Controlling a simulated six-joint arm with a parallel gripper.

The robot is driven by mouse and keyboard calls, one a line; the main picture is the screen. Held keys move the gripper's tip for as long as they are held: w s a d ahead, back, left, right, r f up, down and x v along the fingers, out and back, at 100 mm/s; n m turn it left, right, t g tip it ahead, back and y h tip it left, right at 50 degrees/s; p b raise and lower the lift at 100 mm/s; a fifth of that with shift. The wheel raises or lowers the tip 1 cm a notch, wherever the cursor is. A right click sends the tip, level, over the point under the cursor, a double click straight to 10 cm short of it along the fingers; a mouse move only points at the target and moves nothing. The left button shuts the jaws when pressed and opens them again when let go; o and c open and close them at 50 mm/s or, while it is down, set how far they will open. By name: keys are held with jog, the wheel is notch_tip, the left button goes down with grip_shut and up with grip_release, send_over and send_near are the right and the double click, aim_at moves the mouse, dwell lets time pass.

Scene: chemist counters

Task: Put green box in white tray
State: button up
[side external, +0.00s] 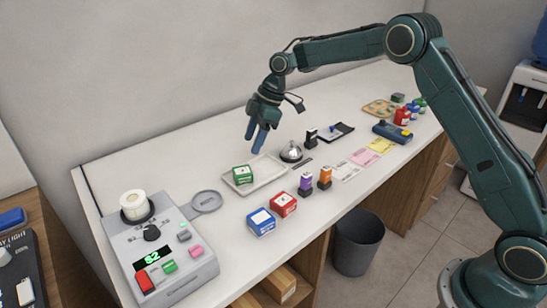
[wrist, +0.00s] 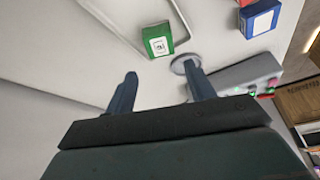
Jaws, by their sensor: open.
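The green box (side external: 243,175) has a white label and sits in the left end of the white tray (side external: 270,178). In the wrist view the green box (wrist: 158,40) lies at the end of the tray, beyond my fingertips. My gripper (side external: 256,147) is open and empty. It hangs above and behind the tray, with its fingers pointing down, apart from the box. The wrist view shows my gripper's spread fingers (wrist: 159,70) with nothing between them.
A blue box (side external: 261,222) and a red box (side external: 283,204) stand in front of the tray. A bell (side external: 291,152) is right of it. A grey dish (side external: 206,201) and a scale-like device (side external: 165,255) are left. Purple and orange bottles stand near the front edge.

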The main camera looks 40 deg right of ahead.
jog(key=shift+s+d+r, duration=0.1)
jog(key=shift+d+r, duration=0.1)
jog(key=shift+r, duration=0.3)
jog(key=s+d+r+m+t+h, duration=0.2)
jog(key=s+r+m, duration=0.4)
jog(key=s+r, duration=1.1)
jog(key=s+d+f+m+t+h, duration=0.1)
jog(key=s+d+f+m, duration=0.1)
jog(key=s, duration=1)
jog(key=s+d+f+m+t+h, duration=0.1)
jog(key=s+m, duration=0.4)
jog(key=s, duration=0.7)
jog(key=shift+s+d+f+m, duration=0.3)
jog(key=shift+d+f, duration=0.15)
jog(key=shift+d, duration=0.05)
